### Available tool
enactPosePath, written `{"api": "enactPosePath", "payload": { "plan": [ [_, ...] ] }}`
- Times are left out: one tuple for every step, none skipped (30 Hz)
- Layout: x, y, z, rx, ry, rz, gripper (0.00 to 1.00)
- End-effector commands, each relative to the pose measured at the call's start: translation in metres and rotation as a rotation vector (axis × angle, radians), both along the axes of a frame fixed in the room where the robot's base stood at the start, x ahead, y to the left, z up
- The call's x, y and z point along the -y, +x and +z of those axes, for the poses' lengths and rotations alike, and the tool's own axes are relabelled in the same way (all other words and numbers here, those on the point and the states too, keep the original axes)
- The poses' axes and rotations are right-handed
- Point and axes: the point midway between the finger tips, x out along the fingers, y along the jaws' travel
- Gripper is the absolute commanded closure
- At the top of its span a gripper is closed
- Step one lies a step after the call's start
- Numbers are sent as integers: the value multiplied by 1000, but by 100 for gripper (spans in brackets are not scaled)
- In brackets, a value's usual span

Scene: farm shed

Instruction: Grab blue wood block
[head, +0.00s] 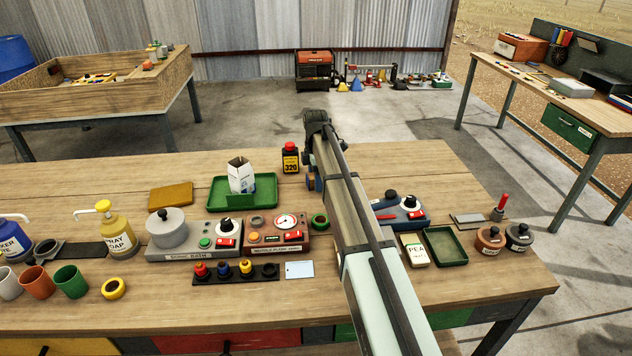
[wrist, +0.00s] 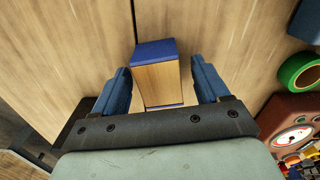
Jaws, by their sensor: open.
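The blue wood block (wrist: 158,84) shows in the wrist view, with a blue top, plain wood sides and a thin blue band at its lower end. It stands on the wooden table. My gripper (wrist: 161,72) is open, with one blue finger on each side of the block in the picture. In the head view, my gripper (head: 315,181) is low over the table, partly behind my arm, and I cannot make out the block there.
A green tape roll (wrist: 299,71) and a brown gauge box (wrist: 294,130) lie right of my gripper in the wrist view. The table's back right is clear.

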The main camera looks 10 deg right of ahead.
Motion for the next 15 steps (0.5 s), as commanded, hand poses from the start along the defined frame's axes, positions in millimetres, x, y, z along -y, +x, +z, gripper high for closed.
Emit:
{"api": "enactPosePath", "payload": {
  "plan": [
    [0, 0, 0, 0, 0, 0, 26],
    [0, 0, 0, 0, 0, 0, 26],
    [0, 0, 0, 1, 0, 0, 26],
    [0, 0, 0, 1, 0, 0, 26],
    [0, 0, 0, 1, 0, 0, 26],
    [0, 0, 0, 1, 0, 0, 29],
    [0, 0, 0, 1, 0, 0, 32],
    [0, 0, 0, 1, 0, 0, 35],
    [0, 0, 0, 1, 0, 0, 39],
    [0, 0, 0, 0, 0, 0, 42],
    [0, 0, 0, 0, 0, 0, 45],
    [0, 0, 0, 0, 0, 0, 48],
    [0, 0, 0, 0, 0, 0, 51],
    [0, 0, 0, 0, 0, 0, 54],
    [0, 0, 0, 0, 0, 0, 58]
  ]
}}
